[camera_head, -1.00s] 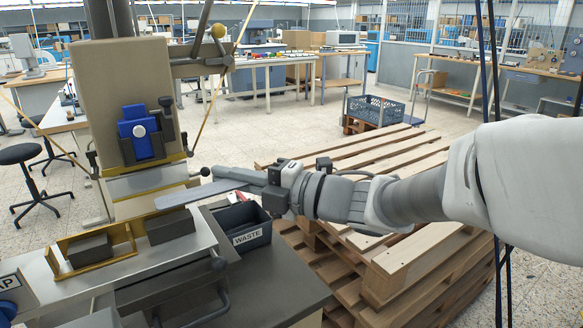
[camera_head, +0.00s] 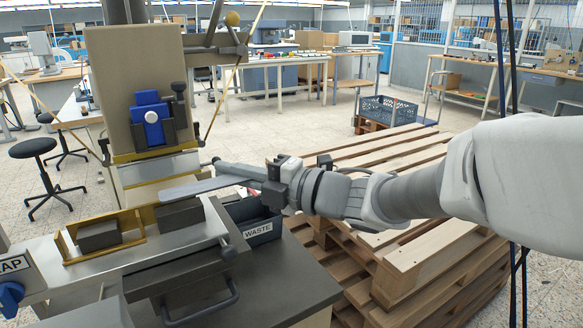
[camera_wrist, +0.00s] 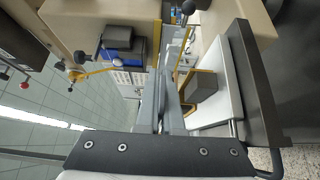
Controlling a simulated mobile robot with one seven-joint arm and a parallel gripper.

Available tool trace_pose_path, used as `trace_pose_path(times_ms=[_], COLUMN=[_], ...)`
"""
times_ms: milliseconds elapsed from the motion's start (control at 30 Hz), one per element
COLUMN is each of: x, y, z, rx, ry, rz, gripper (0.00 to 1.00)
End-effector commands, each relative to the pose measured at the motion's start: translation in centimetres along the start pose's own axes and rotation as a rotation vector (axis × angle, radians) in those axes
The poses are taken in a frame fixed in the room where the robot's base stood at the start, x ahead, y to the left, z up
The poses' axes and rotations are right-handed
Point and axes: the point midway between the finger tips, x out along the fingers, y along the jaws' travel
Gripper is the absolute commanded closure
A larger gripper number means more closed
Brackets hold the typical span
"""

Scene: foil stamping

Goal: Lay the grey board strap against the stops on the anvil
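The grey board strap (camera_head: 190,188) is a thin flat strip reaching left from my gripper (camera_head: 246,173) in the head view. My gripper is shut on its right end. The strap's free end hangs in front of the press, above the bench bed. In the wrist view my gripper (camera_wrist: 160,110) shows as narrow fingers, and the strap is hard to tell from them. A grey block (camera_head: 180,213) sits on the bed under the strap. A yellow frame (camera_head: 70,254) to its left holds another grey block (camera_head: 99,236). I cannot tell which faces are the stops, and I see no contact.
The press (camera_head: 133,80) stands behind the bed, with a blue block (camera_head: 152,118) on its front and levers with ball knobs. A dark WASTE bin (camera_head: 258,229) is below my gripper. Stacked wooden pallets (camera_head: 410,255) fill the right side beneath my arm.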

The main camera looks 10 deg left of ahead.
Motion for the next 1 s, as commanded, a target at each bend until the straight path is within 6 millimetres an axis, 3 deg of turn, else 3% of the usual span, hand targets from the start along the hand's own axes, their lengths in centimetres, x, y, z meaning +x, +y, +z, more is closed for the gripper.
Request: trace_pose_path(times_ms=[1000], x=[2.3], y=[-2.2], z=[0.3], rx=[0.000], ry=[0.001], rz=[0.000], gripper=[1.00])
